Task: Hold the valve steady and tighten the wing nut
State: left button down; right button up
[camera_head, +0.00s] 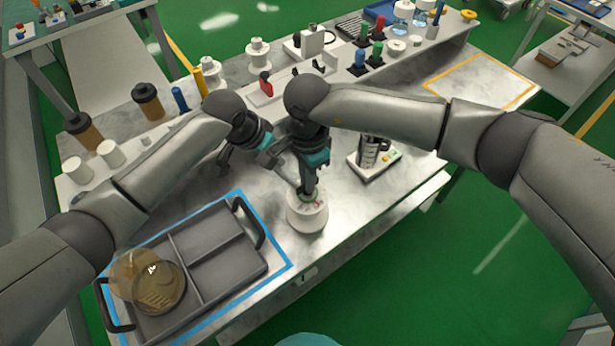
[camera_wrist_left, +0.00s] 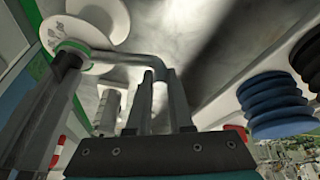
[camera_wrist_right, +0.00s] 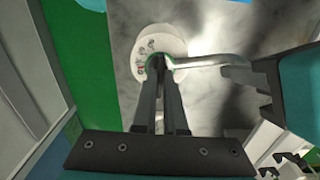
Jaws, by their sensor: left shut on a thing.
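The valve is a white round body (camera_head: 307,214) standing upright near the table's front edge. Its printed top and green ring show in the right wrist view (camera_wrist_right: 160,52), with a grey bent bar running out to one side. My left gripper (camera_wrist_left: 152,85) is shut on this bar, beside the white body. My right gripper (camera_wrist_right: 162,72) points down at the green ring from above, fingertips close together there. The right fingers also show in the left wrist view (camera_wrist_left: 66,62). They hide the wing nut, and I cannot tell whether they are clamped on it.
A grey divided tray (camera_head: 225,262) with a round amber item (camera_head: 160,288) lies inside a blue outline at front left. A black-and-white device (camera_head: 372,158) stands right of the valve. Bottles and fittings line the back. A yellow-outlined area (camera_head: 480,82) is empty.

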grip_shut()
jog(key=shift+m, duration=1.7)
jog(key=o, duration=0.5)
grip_release()
jog(key=shift+o, duration=0.2)
jog(key=shift+r, duration=0.1)
notch_tip(320, 180, up, 12)
